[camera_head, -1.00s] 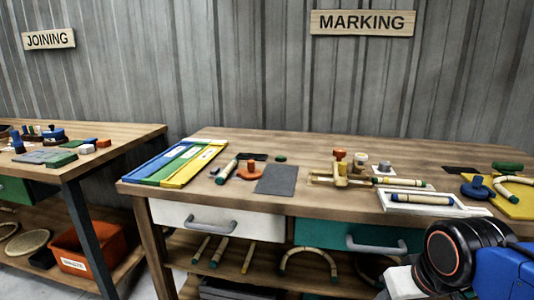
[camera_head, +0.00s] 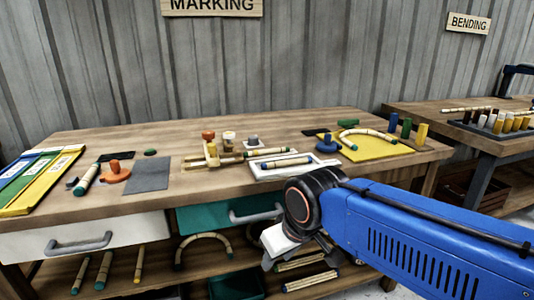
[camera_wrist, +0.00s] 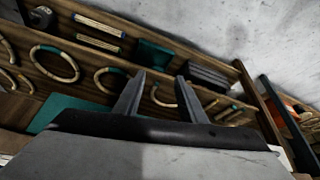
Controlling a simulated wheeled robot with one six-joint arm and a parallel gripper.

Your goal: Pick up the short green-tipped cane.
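A short cane with green tips (camera_head: 87,179) lies on the marking table at the left in the head view, between the colour strips and an orange round tool. More green-tipped canes (camera_head: 81,275) lie on the shelf below. My gripper (camera_wrist: 160,88) is open in the wrist view, with nothing between its fingers. It points at the lower shelf, where rings, bent canes and short straight canes lie.
A white tray (camera_head: 257,170) with a dark-tipped cane, a wooden jig (camera_head: 213,156), a grey mat (camera_head: 147,174) and a yellow board (camera_head: 372,146) lie on the table. White and teal drawers (camera_head: 200,217) are below. A bending table (camera_head: 490,145) stands at right.

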